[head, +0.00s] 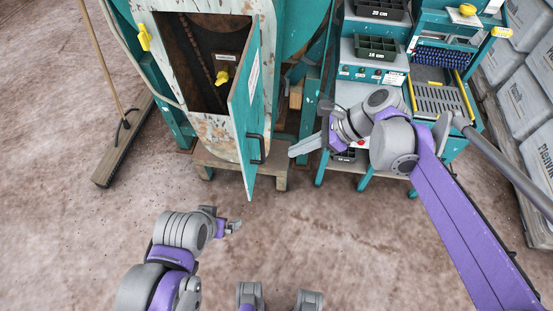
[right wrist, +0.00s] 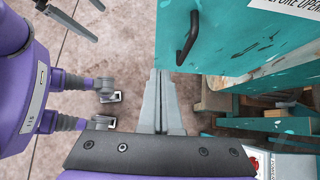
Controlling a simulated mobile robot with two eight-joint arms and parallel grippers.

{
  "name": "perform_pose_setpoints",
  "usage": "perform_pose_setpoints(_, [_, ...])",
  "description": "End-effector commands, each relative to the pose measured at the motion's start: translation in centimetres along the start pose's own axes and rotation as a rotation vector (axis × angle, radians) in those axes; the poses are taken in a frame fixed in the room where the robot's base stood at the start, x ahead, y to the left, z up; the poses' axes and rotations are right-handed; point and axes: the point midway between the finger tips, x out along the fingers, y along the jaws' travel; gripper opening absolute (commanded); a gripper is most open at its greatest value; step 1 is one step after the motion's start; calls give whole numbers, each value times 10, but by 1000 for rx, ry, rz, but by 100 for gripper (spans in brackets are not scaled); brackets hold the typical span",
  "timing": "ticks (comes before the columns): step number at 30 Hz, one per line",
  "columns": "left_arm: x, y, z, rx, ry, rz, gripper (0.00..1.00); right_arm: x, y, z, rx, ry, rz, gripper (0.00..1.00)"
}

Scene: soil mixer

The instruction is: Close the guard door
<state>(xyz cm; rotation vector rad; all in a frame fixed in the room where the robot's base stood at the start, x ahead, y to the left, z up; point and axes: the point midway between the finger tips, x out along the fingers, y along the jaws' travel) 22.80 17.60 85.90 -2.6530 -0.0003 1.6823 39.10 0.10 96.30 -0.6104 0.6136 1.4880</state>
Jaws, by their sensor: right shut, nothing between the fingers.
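The teal guard door (head: 246,115) stands open, swung out toward me from the right side of the opening (head: 205,65) in the worn white machine front. Its dark handle (head: 257,150) is on the face turned to the right. My right gripper (head: 292,152) is shut and empty, to the right of the handle in the head view. In the right wrist view the door (right wrist: 235,45) and handle (right wrist: 187,38) lie just beyond and right of the shut fingers (right wrist: 158,75); I see no contact. My left gripper (head: 233,226) is low, left of the door's lower edge, its finger gap unclear.
A teal workstation with bins (head: 375,47) stands right of the machine. Stacked grey bags (head: 535,75) stand far right. The front floor is clear.

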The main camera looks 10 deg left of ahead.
Motion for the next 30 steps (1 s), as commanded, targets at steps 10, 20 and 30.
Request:
perform_pose_setpoints(10, [4, 0, 2, 0, -1, 0, 100, 63, 1, 0, -5, 1, 1, 0])
perform_pose_setpoints(20, [4, 0, 2, 0, -2, 0, 100, 114, 1, 18, -7, 3, 1, 0])
perform_pose_setpoints(30, [3, 0, 2, 0, -1, 0, 100, 124, 1, 28, -4, 3, -2, 0])
